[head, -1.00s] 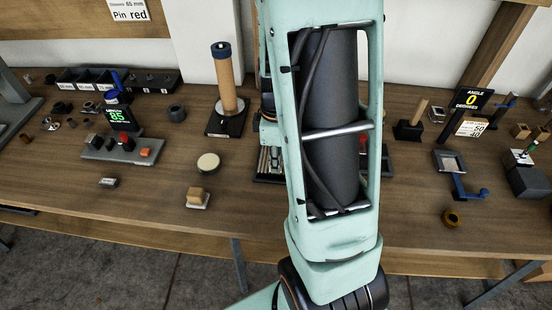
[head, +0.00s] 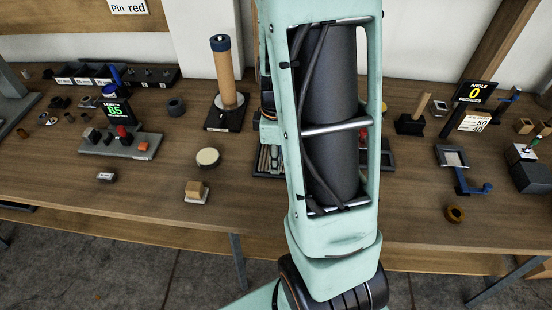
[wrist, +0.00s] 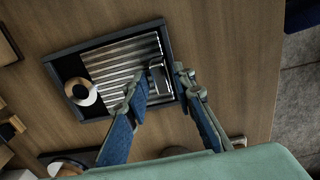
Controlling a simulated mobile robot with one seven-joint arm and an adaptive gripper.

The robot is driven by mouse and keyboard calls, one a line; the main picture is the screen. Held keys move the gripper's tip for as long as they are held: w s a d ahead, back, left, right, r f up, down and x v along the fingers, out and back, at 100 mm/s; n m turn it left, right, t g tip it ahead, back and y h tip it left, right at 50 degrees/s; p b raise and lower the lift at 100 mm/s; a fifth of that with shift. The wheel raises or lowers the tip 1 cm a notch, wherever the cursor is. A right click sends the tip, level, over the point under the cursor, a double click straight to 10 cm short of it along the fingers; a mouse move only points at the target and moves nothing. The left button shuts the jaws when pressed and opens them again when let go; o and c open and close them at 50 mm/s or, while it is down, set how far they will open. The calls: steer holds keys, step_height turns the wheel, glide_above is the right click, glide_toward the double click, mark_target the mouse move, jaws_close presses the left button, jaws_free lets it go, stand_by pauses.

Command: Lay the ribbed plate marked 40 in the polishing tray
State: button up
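In the wrist view, a dark-rimmed tray (wrist: 110,38) holds a ribbed metallic surface (wrist: 112,62) made of parallel light and dark strips. A small grey block (wrist: 158,80) lies over the strips' right end. No number 40 is readable on either, so I cannot tell which is the marked plate. My gripper (wrist: 162,76) has its two blue fingers apart, with the block's area between the tips; contact is not visible. In the head view, part of a dark tray (head: 266,166) shows beside my arm, which hides my gripper and most of that tray.
A round piece with a pale ring (wrist: 82,91) sits at the tray's left side. In the head view, a cream-topped disc (head: 208,157) and a wooden-topped block (head: 197,192) stand left of my arm. A small frame with a blue crank (head: 471,187) stands right. The front bench is mostly clear.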

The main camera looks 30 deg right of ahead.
steer(key=shift+o, duration=0.7)
step_height(320, 180, up, 12)
steer(key=shift+s, duration=0.1)
stand_by(0.4)
